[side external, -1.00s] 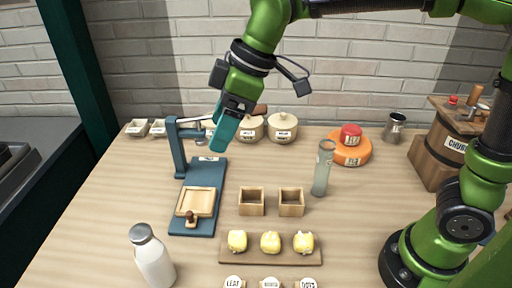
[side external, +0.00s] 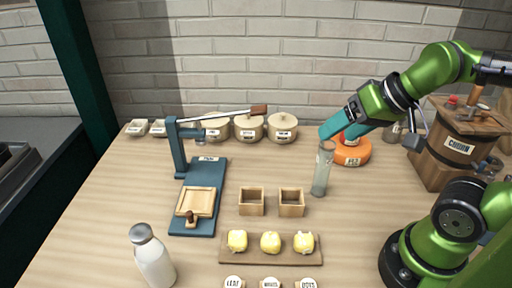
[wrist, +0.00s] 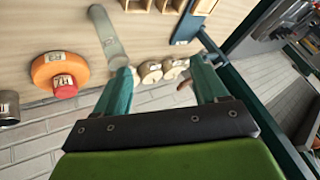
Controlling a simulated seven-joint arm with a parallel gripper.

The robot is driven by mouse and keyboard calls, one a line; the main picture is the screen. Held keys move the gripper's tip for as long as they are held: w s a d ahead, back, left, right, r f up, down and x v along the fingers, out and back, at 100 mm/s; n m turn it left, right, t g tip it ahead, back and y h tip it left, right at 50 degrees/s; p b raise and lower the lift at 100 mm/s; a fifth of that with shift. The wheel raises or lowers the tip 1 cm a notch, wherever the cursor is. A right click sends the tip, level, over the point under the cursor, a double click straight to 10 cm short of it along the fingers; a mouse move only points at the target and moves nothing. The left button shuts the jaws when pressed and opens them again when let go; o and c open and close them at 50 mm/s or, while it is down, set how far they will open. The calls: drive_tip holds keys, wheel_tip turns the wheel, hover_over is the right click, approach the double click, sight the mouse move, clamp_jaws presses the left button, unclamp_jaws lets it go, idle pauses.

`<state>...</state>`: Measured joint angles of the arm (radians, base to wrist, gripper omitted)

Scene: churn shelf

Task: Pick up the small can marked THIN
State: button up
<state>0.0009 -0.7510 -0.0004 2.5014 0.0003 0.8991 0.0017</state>
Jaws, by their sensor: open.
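My gripper (side external: 330,132) is open and empty, held tilted above the back right of the table. In the side view its teal fingers overlap the red piece and end near the top of the glass tube. A small grey metal can (side external: 391,135) stands at the back right, partly behind my gripper. It also shows at the left edge of the wrist view (wrist: 8,112), upright, with a label too small to read. I cannot read THIN on any label.
An orange disc (side external: 352,155) with a red piece (wrist: 65,89) on top stands left of the can. A clear glass tube (side external: 321,172) stands in front. The barrel churn (side external: 440,160) is at right. Lidded pots (side external: 283,128) and a blue press (side external: 182,150) are left. Table between is partly bare.

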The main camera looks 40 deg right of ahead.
idle(0.4)
drive_tip(key=o, duration=0.3)
